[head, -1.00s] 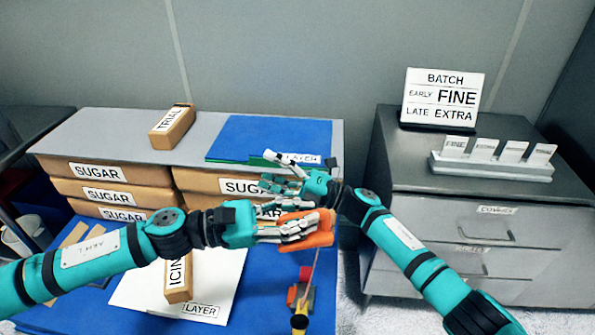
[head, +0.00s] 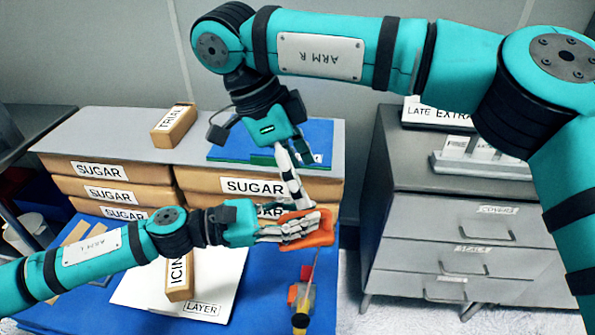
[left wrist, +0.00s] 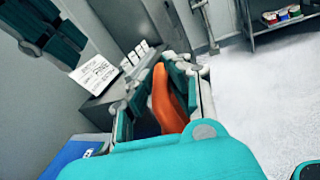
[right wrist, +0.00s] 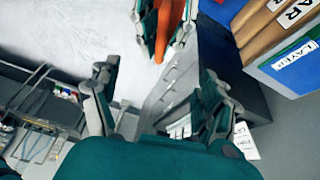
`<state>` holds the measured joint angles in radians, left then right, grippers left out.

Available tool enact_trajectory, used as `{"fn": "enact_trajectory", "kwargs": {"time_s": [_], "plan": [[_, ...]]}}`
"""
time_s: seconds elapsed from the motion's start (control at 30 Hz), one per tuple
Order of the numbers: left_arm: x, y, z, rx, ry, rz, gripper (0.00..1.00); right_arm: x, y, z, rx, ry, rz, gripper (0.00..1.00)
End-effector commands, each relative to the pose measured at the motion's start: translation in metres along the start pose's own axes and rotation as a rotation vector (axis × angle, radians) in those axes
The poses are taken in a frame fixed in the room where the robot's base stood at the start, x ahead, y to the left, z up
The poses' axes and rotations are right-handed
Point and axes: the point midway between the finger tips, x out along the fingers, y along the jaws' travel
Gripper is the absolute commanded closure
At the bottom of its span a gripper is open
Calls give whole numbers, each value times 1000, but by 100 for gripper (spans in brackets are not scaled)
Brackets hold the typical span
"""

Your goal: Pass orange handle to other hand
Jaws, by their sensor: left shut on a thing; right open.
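The orange handle (head: 321,236) is in the fingers of my left gripper (head: 288,229), held above the front of the blue-topped table. In the left wrist view the orange handle (left wrist: 166,100) sits between the two fingers, which are shut on it. My right gripper (head: 293,190) points down just above and behind the handle, its fingers open. In the right wrist view the space between the right fingers (right wrist: 155,105) is empty. There the handle (right wrist: 170,20) shows at the top edge, beside the right fingers and not between them. Whether the right fingertips touch it cannot be told.
Stacked sugar boxes (head: 105,194) stand behind the left arm, with a trial box (head: 173,125) on top. An icing box (head: 180,276) stands on a white sheet (head: 228,282). A grey drawer cabinet (head: 450,215) is at right.

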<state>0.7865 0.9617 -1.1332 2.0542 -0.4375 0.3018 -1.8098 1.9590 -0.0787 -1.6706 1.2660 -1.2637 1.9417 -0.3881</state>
Motion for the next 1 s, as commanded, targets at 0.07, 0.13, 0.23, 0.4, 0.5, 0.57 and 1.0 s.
{"fn": "enact_trajectory", "kwargs": {"time_s": [0.07,0.13,0.23,0.4,0.5,0.57,1.0], "plan": [[0,0,0,0,-1,0,100,6,0,-2,7,16,-6,21],[0,0,0,0,-1,0,100,14,-1,-3,9,16,-4,21],[0,0,0,0,-1,0,100,31,0,-2,5,14,-2,21],[0,0,1,0,-1,0,100,65,0,-3,5,12,-1,21],[0,0,1,0,-1,0,100,83,0,-2,4,11,-2,21],[0,0,1,0,-1,0,100,92,0,-2,5,10,-1,21],[0,0,1,1,-1,0,100,118,0,-2,5,9,-3,21]]}}
